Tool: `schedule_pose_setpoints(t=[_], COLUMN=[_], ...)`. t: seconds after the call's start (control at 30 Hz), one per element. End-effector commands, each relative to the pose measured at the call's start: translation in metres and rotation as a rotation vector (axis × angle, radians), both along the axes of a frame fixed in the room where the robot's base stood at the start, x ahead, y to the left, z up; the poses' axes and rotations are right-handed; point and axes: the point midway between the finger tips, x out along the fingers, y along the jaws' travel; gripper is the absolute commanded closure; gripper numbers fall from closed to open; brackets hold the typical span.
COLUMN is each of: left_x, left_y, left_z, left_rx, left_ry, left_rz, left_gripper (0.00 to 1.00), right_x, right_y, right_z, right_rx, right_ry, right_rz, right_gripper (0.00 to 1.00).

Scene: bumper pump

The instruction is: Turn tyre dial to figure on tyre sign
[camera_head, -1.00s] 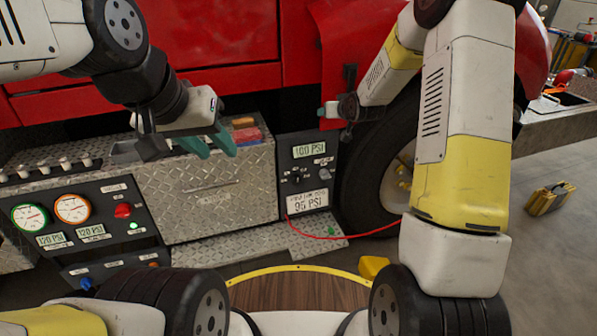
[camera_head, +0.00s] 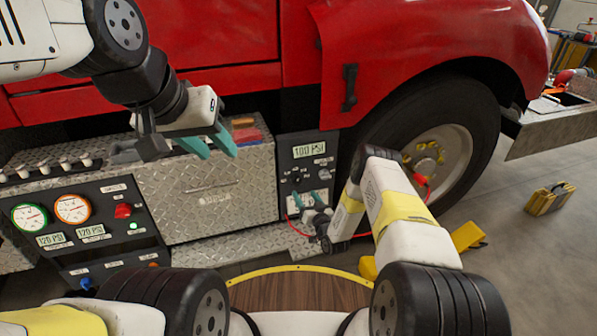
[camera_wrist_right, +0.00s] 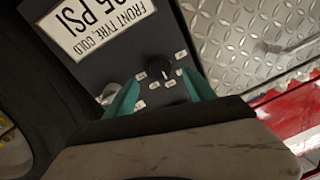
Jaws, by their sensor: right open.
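The tyre dial (camera_wrist_right: 158,68) is a round black knob on a dark panel (camera_head: 328,150), with small white labels around it. The tyre sign (camera_wrist_right: 100,22) is white, upside down and partly cut off in the right wrist view; it reads "FRONT TYRE, COLD" with a PSI figure, 95 in the earlier head view. My right gripper (camera_head: 312,200) is open in front of the panel. In the right wrist view its teal fingers (camera_wrist_right: 160,92) point to either side of the dial; contact cannot be told. My left gripper (camera_head: 219,154) is open and empty.
A metal toolbox (camera_head: 210,195) and a gauge panel (camera_head: 85,220) stand left of the dial panel. The truck's front tyre (camera_head: 400,115) is close on the right. A red hose (camera_head: 290,228) runs low by the panel. Yellow chocks (camera_head: 467,237) lie on the floor.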

Motion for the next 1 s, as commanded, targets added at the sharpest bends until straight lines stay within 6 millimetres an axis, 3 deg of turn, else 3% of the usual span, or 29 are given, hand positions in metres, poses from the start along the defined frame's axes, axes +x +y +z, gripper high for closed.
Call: schedule_pose_setpoints(t=[0.43,0.83,0.87,1.0], left_x=[0.0,0.0,0.0,0.0], left_y=[0.0,0.0,0.0,0.0], left_z=[0.0,0.0,0.0,0.0], left_rx=[0.0,0.0,0.0,0.0], left_ry=[0.0,0.0,0.0,0.0], left_rz=[0.0,0.0,0.0,0.0], left_gripper=[0.64,0.64,0.64,0.64], right_x=[0.059,0.07,0.07,0.07], right_y=[0.025,0.028,0.028,0.028], right_z=[0.001,0.001,0.001,0.001], right_rx=[0.0,0.0,0.0,0.0], right_ry=[-0.004,0.0,0.0,0.0], right_rz=[0.001,0.0,0.0,0.0], right_gripper=[0.37,0.37,0.39,0.66])
